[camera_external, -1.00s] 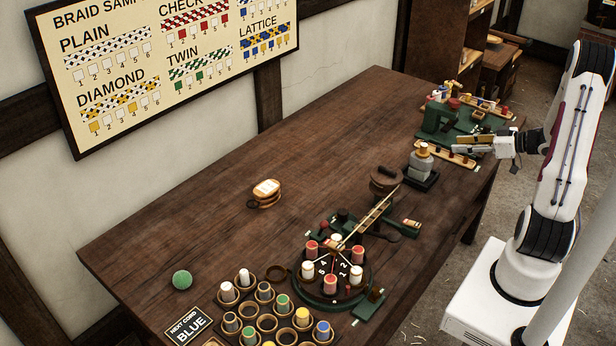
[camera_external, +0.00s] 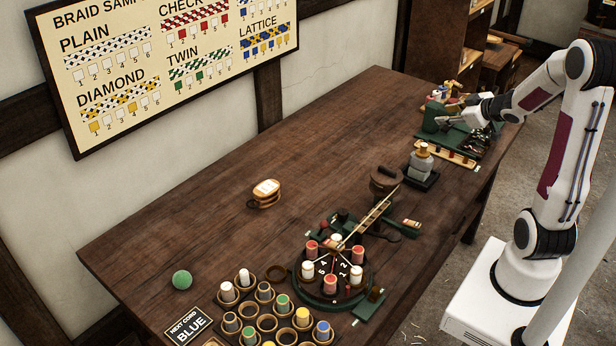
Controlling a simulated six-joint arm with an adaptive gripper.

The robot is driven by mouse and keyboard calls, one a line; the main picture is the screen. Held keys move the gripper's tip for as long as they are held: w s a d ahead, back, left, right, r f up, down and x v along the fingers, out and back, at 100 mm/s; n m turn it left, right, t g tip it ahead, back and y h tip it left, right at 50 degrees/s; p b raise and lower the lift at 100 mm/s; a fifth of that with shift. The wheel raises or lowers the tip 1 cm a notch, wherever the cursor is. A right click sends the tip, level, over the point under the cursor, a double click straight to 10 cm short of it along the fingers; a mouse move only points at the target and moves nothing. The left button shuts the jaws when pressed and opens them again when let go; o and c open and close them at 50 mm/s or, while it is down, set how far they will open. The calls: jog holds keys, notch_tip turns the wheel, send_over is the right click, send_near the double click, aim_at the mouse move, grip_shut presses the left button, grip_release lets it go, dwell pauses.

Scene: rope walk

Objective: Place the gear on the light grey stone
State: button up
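A stack of light grey stone blocks (camera_external: 421,163) stands on a dark base right of the table's middle, with a small tan piece on top. My gripper (camera_external: 447,121) is over the green machine (camera_external: 433,118) at the far right end of the table, behind the grey stone. It is too small in view to tell whether its fingers are apart or hold something. I cannot make out the gear for certain; small parts lie in the crowded green area around my gripper.
A wooden strip with coloured pieces (camera_external: 455,158) lies beside the stone. A brown lidded pot (camera_external: 385,180) and a round braiding stand (camera_external: 333,278) are nearer the front. A green ball (camera_external: 182,280) is at left.

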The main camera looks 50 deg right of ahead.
jog(key=s+a+r+m+g, duration=0.1)
jog(key=s+a+r, duration=0.15)
jog(key=a, duration=0.35)
jog(key=s+a+r+m+g, duration=0.1)
jog(key=s+a+r, duration=0.1)
jog(key=a+r, duration=0.35)
jog(key=s+a+f+g+y, duration=0.1)
jog(key=s+a+f+y, duration=0.1)
jog(key=s+a, duration=0.4)
jog(key=s+a+f+n+g+y, duration=0.1)
jog(key=s+a, duration=0.6)
jog(key=a, duration=0.7)
jog(key=shift+a+f+g+y, duration=0.4)
jog(key=shift+f+g+y, duration=0.1)
jog(key=shift+y, duration=0.3)
